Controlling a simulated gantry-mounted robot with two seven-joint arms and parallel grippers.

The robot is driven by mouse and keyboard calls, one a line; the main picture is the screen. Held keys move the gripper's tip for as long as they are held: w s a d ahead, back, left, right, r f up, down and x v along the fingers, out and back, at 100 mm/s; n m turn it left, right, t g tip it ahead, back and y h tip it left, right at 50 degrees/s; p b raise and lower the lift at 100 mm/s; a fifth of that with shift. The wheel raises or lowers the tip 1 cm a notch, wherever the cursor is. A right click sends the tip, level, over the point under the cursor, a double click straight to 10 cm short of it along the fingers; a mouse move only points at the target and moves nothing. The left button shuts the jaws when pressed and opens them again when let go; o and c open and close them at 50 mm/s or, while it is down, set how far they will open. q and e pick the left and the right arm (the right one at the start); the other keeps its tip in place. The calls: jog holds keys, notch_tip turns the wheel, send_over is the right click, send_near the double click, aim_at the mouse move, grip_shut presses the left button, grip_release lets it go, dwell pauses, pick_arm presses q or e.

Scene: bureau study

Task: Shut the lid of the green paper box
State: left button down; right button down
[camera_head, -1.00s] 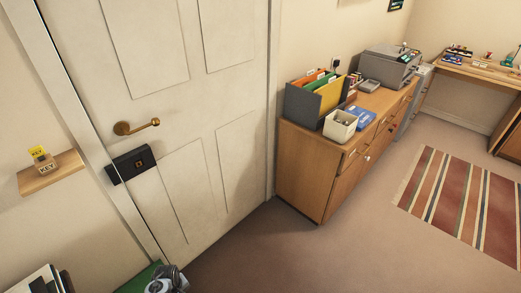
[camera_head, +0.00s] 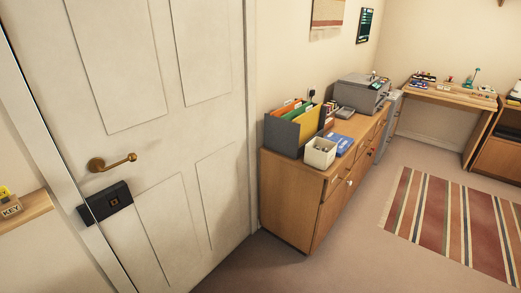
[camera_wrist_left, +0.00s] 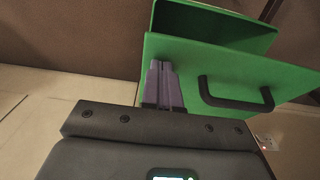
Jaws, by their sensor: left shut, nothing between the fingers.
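The green paper box (camera_wrist_left: 215,62) fills the upper right of the left wrist view. It has a black handle (camera_wrist_left: 237,103) on the panel nearest the camera. Another green panel (camera_wrist_left: 205,20) stands behind that one, with a darker green space between them. I cannot tell which panel is the lid. My left gripper (camera_wrist_left: 160,66) is shut and empty, its fingertips in front of the near panel, left of the handle. I cannot tell whether they touch it. The box and both grippers are outside the head view.
In the head view a white door (camera_head: 150,130) with a brass handle (camera_head: 113,162) is at left. A wooden cabinet (camera_head: 290,195) holds a grey file holder (camera_head: 283,135), a white bin (camera_head: 320,152) and a printer (camera_head: 362,93). Carpet in front is clear, with a striped rug (camera_head: 450,220).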

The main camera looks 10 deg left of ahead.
pick_arm(q)
jog(key=shift+s+d+f+b, duration=0.2)
jog(key=shift+f+b, duration=0.25)
jog(key=shift+f, duration=0.35)
jog(key=shift+s+d+f+b, duration=0.1)
jog(key=shift+d+f+b, duration=0.1)
jog(key=shift+f+b, duration=0.45)
jog(key=shift+s+d+f+b, duration=0.1)
jog(key=shift+d+f+b, duration=0.15)
jog(key=shift+f, duration=0.7)
notch_tip(320, 180, down, 6)
jog(key=r+b, duration=0.1)
jog(key=b, duration=0.3)
jog(key=r+p, duration=0.6)
jog(key=p, duration=0.1)
jog(key=shift+s+d+r, duration=0.15)
jog(key=shift+d+r, duration=0.1)
jog(key=shift+r, duration=0.15)
jog(key=shift+a, duration=0.1)
